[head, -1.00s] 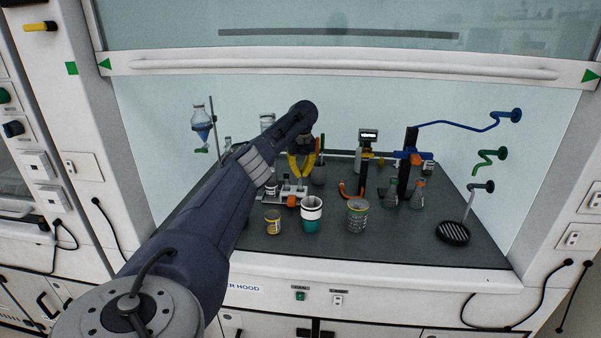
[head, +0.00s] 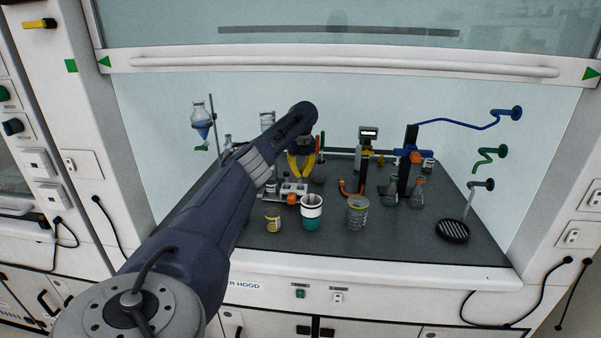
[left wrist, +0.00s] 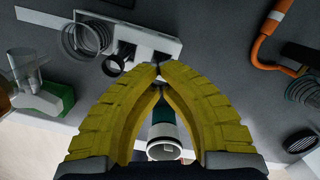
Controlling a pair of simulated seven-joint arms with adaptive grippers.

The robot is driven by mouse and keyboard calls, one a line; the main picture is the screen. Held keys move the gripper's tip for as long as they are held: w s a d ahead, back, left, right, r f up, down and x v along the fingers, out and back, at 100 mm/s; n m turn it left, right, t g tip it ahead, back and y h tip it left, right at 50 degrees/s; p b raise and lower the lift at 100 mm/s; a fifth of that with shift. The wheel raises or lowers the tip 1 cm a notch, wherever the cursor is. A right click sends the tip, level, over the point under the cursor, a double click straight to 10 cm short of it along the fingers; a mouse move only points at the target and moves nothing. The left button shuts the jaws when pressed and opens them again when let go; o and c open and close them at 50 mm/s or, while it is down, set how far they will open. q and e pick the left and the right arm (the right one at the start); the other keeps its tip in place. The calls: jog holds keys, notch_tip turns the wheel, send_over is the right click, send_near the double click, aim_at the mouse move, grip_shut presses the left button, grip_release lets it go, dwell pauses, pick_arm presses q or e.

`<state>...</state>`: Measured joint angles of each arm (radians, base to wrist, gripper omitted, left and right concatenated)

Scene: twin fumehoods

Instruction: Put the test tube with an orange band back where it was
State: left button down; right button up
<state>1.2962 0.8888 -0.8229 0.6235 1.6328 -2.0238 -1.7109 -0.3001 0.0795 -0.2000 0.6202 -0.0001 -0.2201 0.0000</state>
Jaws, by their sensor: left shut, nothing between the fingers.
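My left gripper (head: 300,177) has yellow fingers and hangs over the left middle of the hood bench. In the left wrist view its fingertips (left wrist: 160,78) meet, with nothing between them. They point toward a white block with dark round openings (left wrist: 153,42), which also shows in the head view (head: 290,189), partly hidden by the gripper. I cannot make out a test tube with an orange band in either view; the arm hides part of the bench. My right gripper is not in view.
A white and teal cup (head: 311,213), a glass beaker (head: 357,216) and a small yellow-labelled jar (head: 272,222) stand near the front. An orange hooked tube (head: 350,190), flasks (head: 417,194) and a blue-clamped stand (head: 405,172) are to the right.

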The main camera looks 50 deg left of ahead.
pick_arm(q)
jog(key=shift+f, duration=0.1)
jog(key=c, duration=1.5)
grip_release()
